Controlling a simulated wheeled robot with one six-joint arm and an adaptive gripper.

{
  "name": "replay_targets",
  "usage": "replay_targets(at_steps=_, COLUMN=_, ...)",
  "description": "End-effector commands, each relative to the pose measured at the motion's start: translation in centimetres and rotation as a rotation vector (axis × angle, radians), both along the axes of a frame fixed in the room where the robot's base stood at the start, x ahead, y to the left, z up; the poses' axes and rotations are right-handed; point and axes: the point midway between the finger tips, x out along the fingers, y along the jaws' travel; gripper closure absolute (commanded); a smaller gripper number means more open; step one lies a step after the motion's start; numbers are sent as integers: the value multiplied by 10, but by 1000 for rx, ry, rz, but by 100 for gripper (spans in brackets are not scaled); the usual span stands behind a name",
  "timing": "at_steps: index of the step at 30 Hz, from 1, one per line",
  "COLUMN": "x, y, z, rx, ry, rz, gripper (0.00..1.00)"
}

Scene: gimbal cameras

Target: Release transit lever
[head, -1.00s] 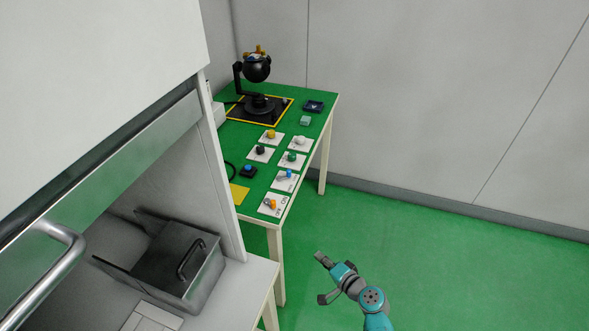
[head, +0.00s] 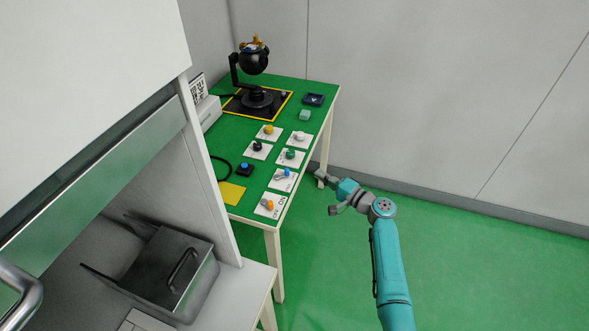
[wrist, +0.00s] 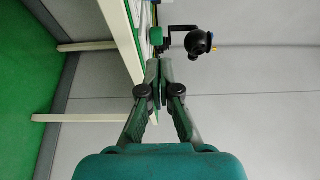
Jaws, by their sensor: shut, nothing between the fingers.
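The green-topped table (head: 228,148) carries a black gimbal camera (head: 254,62) at its far end. Several white plates with coloured knobs and levers lie in front of it. The nearest plate has an orange lever (head: 268,205); the one behind it has a blue lever (head: 284,174). Which one is the transit lever I cannot tell. My gripper (head: 320,174) is beyond the table's right edge, apart from the levers, shut and empty. In the wrist view the fingers (wrist: 160,64) meet, with the gimbal camera (wrist: 199,42) and a green knob (wrist: 155,36) beyond them.
A blue button (head: 244,169), a yellow pad (head: 232,193), a pale green block (head: 305,115) and a dark tray (head: 313,99) also lie on the table. A cabinet with a metal box (head: 168,270) stands at left. The floor at right is clear.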

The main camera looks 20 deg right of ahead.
Motion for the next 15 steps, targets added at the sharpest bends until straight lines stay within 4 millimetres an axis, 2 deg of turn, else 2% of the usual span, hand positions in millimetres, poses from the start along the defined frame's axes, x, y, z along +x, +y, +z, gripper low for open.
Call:
replay_targets(at_steps=8, x=3, y=2, z=0, rx=-1, ry=1, rz=0, gripper=100)
replay_targets(at_steps=15, x=31, y=20, z=0, rx=-1, ry=1, rz=3, gripper=100)
